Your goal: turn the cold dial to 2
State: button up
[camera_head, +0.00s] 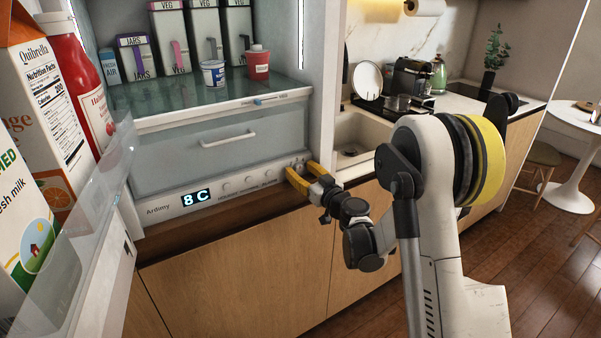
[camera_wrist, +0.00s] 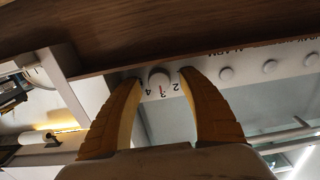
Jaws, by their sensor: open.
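My gripper (camera_wrist: 160,75) is open, with one yellow finger on each side of the dial. I cannot tell whether either finger touches it. In the head view my gripper (camera_head: 301,169) is at the strip's right end, and the fingers mostly hide the dial.
The strip's display (camera_head: 196,198) reads 8 C, with several round buttons (camera_head: 251,178) beside it. A fridge drawer (camera_head: 225,145) is above the strip. The open fridge door (camera_head: 85,205) holds a carton and red bottle at left. Wooden cabinet fronts (camera_head: 240,265) are below.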

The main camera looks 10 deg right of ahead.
grip_shut()
jog(key=shift+n+b, duration=0.4)
jog(key=shift+n, duration=1.9)
grip_release()
jog(key=v, duration=1.2)
